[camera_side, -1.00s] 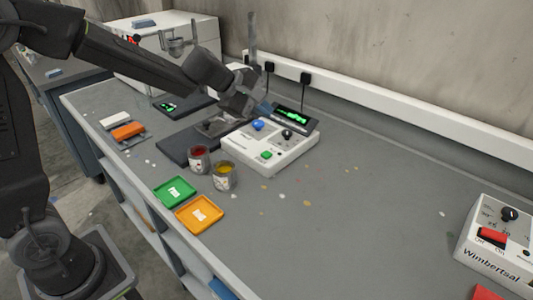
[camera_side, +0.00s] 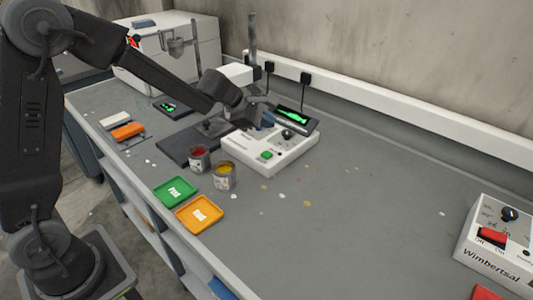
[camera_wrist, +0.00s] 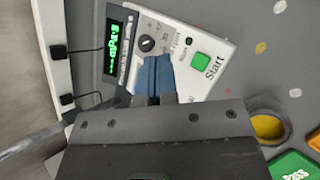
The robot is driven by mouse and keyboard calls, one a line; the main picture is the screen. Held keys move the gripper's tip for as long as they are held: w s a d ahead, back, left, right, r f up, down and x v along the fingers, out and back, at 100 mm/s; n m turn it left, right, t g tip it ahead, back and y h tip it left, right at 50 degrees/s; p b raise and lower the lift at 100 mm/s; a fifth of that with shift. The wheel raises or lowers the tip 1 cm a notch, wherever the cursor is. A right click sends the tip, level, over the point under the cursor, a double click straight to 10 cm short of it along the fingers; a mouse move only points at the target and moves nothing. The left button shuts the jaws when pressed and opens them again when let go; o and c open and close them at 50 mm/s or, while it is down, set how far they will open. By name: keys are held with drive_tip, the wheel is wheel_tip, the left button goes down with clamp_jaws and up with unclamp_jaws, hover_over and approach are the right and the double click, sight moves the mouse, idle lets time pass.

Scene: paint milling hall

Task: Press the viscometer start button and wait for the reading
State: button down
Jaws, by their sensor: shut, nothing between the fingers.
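The viscometer's white control box (camera_side: 285,155) stands near the back of the bench, with a dark display (camera_side: 295,118) showing green characters I cannot read. The green start button (camera_side: 266,155), labelled "Start" in the wrist view (camera_wrist: 201,61), shows clear of my gripper. A black knob (camera_wrist: 147,44) sits near the display. My gripper (camera_wrist: 153,62) is shut and empty, its blue fingertips over the box, left of the start button. They hide the blue button there; I cannot tell whether they touch it.
A red paint pot (camera_side: 199,158) and a yellow paint pot (camera_side: 223,176) stand before the box. A green tray (camera_side: 175,190) and an orange tray (camera_side: 199,214) lie nearer the edge. A Wimbertsal box (camera_side: 500,240) stands at right. The middle right bench is mostly free.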

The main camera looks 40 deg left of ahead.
sight(266, 154)
drive_tip(key=shift+f, duration=3.4)
drive_tip(key=shift+f, duration=0.2)
drive_tip(key=shift+f, duration=0.2)
drive_tip(key=shift+f, duration=0.5)
drive_tip(key=shift+r, duration=0.9)
drive_tip(key=shift+r, duration=0.1)
drive_tip(key=shift+r, duration=2.4)
drive_tip(key=shift+r, duration=0.1)
